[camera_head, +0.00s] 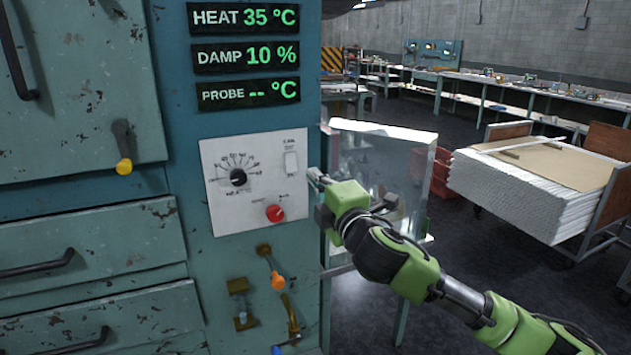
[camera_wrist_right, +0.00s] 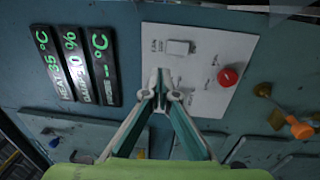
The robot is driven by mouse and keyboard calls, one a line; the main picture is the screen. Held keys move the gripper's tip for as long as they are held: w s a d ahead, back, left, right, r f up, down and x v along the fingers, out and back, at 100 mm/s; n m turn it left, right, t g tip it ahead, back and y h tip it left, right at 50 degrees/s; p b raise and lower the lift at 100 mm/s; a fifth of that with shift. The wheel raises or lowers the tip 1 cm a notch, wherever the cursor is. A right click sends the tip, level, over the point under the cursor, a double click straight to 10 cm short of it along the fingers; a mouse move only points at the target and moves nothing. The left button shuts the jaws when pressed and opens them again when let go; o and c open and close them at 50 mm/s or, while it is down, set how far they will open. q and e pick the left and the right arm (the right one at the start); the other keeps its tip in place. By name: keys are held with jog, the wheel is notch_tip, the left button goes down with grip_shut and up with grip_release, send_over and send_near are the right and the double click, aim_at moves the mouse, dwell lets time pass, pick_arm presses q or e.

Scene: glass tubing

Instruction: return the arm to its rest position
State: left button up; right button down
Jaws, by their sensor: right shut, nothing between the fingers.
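My right gripper (camera_head: 316,178) is at the right edge of the white control panel (camera_head: 225,165), near the white rocker switch (camera_head: 291,162) and the red knob (camera_head: 275,213). In the right wrist view, its fingertips (camera_wrist_right: 163,92) meet with nothing between them, in front of the panel just below the switch (camera_wrist_right: 180,47). I cannot tell whether they touch the panel. My green and black right arm reaches in from the lower right. My left gripper is not in view.
The teal cabinet bears displays reading HEAT 35 °C (camera_head: 244,18), DAMP 10 % and PROBE --. Orange-handled (camera_head: 278,281) and yellow-handled (camera_head: 124,166) levers stick out. A glass-sided stand (camera_head: 415,165) is behind my arm. A loaded cart (camera_head: 520,185) stands right; dark floor lies between.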

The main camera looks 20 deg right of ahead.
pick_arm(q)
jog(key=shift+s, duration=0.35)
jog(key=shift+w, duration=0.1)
